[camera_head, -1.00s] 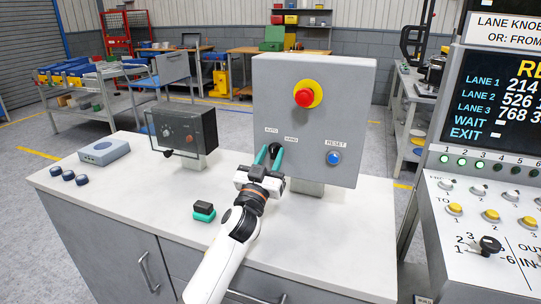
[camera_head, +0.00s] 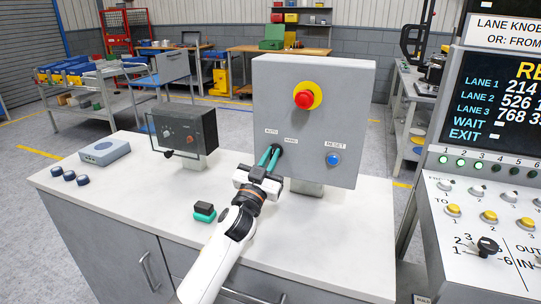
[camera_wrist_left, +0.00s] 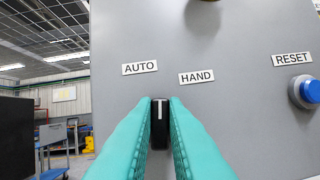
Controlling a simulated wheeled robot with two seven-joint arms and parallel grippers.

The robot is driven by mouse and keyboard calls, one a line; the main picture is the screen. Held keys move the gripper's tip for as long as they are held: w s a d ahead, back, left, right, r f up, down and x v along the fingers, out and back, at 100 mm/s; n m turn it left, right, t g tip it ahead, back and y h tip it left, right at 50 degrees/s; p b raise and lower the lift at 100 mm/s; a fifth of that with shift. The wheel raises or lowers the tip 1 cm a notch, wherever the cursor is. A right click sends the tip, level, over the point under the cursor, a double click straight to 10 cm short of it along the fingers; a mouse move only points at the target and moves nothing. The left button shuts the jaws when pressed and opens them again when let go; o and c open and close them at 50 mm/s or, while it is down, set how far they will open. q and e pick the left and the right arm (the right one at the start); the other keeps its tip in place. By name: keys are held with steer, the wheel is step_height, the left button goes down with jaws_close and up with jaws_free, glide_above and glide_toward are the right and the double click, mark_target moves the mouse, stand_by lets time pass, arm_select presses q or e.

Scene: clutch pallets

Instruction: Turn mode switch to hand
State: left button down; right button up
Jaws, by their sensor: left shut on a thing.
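The mode switch is a black knob (camera_wrist_left: 159,122) on the front of the grey control box (camera_head: 340,108). Its white pointer line is close to upright in the left wrist view. The AUTO label (camera_wrist_left: 140,68) is above it to the left, and the HAND label (camera_wrist_left: 196,77) is above it to the right. My left gripper (camera_head: 270,157) has its teal fingers on both sides of the knob and is shut on it. The fingers hide part of the knob in the head view. My right gripper is not in view.
On the same box are a red emergency button (camera_head: 304,98) on yellow and a blue RESET button (camera_head: 333,159). A smaller dark box (camera_head: 183,128) stands to the left. A teal and black block (camera_head: 204,212) lies on the white worktop (camera_head: 330,235).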

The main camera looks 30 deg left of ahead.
arm_select(q)
steer(key=m+h+p, duration=0.2)
steer(key=m, duration=0.2)
steer(key=m+h+p, duration=0.2)
steer(key=m+p, duration=0.1)
steer(key=m, duration=0.1)
steer(key=shift+r+m+g, duration=0.2)
steer(key=shift+m+g, duration=0.1)
steer(key=shift+m, duration=0.1)
steer(key=shift+f+m+g+h+p, duration=0.1)
steer(key=shift+m+g+h+p, duration=0.35)
steer(key=shift+m+p, duration=0.65)
steer(key=shift+f+m+g+h+p, duration=0.1)
steer(key=shift+m+g+h+p, duration=0.3)
steer(key=shift+m, duration=1.1)
steer(key=c, duration=1.5)
jaws_free()
steer(key=shift+o, duration=0.2)
